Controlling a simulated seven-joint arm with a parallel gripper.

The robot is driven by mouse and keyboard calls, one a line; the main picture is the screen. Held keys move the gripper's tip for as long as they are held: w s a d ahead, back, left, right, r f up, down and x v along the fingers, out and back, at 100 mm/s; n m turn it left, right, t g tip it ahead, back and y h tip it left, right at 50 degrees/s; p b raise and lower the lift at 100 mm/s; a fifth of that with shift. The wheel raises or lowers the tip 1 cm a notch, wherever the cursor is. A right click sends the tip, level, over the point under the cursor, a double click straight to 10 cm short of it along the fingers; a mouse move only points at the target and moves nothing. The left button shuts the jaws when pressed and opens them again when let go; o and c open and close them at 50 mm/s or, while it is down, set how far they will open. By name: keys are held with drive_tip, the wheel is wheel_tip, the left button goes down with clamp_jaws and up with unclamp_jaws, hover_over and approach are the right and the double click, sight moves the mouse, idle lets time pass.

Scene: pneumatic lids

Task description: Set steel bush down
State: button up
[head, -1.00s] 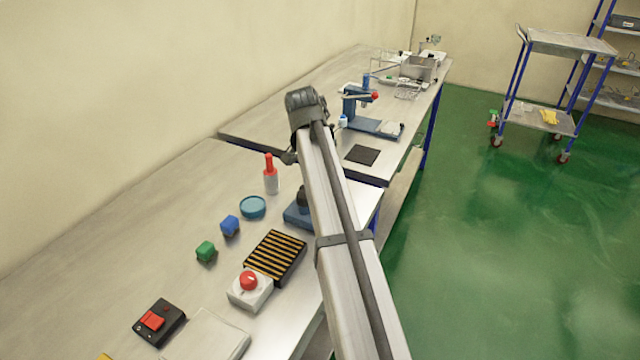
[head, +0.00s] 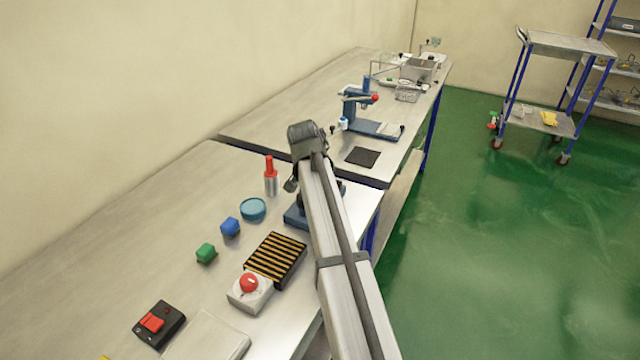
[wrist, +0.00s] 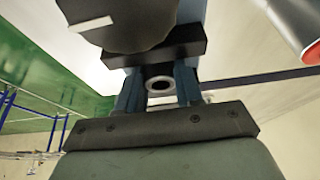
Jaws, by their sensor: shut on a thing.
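The steel bush (wrist: 159,84) shows in the wrist view as a small grey ring with a dark hole. My gripper (wrist: 159,77) is shut on it, with one blue finger on each side. Just beyond the bush, a dark block and a round black knob (wrist: 120,22) on a blue body fill the top of the wrist view. I cannot tell whether the bush touches them. In the head view my arm hides the bush and the fingers. A blue device (head: 297,216) with a dark top stands on the near bench, partly behind my arm.
A red-topped bottle (head: 271,178), a blue round dish (head: 253,209), blue and green cubes (head: 230,227), a striped black block (head: 275,258) and a red button box (head: 249,291) stand on the near bench. The bench's left side is clear.

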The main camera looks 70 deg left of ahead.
drive_tip(key=o, duration=1.1)
drive_tip(key=v, duration=1.2)
drive_tip(key=shift+r, duration=0.1)
